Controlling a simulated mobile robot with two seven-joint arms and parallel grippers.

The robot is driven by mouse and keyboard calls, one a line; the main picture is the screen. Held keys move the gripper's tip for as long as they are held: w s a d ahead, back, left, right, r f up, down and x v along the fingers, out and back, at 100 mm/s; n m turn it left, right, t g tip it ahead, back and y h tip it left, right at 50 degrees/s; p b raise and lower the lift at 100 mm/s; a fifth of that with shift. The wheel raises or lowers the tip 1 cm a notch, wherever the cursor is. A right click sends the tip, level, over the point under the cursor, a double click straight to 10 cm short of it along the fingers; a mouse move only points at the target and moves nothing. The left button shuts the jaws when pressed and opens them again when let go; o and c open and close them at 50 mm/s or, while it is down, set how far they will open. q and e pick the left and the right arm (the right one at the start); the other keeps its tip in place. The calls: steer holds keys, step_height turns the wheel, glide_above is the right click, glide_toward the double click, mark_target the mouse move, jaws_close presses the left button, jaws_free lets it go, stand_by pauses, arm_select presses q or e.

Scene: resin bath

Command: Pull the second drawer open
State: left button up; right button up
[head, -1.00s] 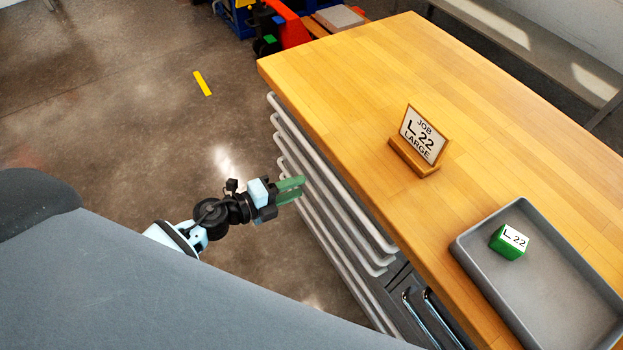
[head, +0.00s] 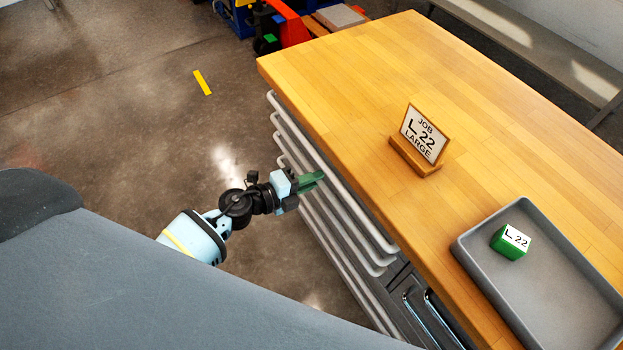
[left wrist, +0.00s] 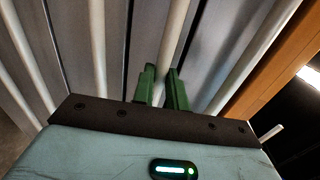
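The cabinet under the wooden worktop has a stack of drawers with long pale bar handles. The second drawer's handle (left wrist: 176,35) is the second bar from the worktop edge in the left wrist view. My left gripper (head: 316,180) reaches the drawer fronts from the left in the head view. In the left wrist view its green fingers (left wrist: 161,72) stand close together, one on each side of that handle, and look shut on it. The second drawer appears flush with its neighbours. My right gripper is not in view.
The wooden worktop (head: 360,75) carries a JOB L 22 LARGE sign (head: 424,135) and a grey tray (head: 470,262) with a green L 22 block (head: 510,242). Other drawer handles (left wrist: 97,45) run close beside the gripper. The floor (head: 130,110) left of the cabinet is clear.

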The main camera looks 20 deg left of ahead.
arm_select(q)
jaws_close()
steer(key=f+v, duration=0.2)
steer(key=v, duration=1.2)
steer(key=s+f+b+v, duration=0.1)
steer(key=f+v, duration=0.2)
steer(key=v, duration=1.1)
steer(key=shift+s+a, duration=0.15)
steer(key=shift+a, duration=0.3)
steer(key=shift+f, duration=0.1)
steer(key=o, duration=0.8)
jaws_free()
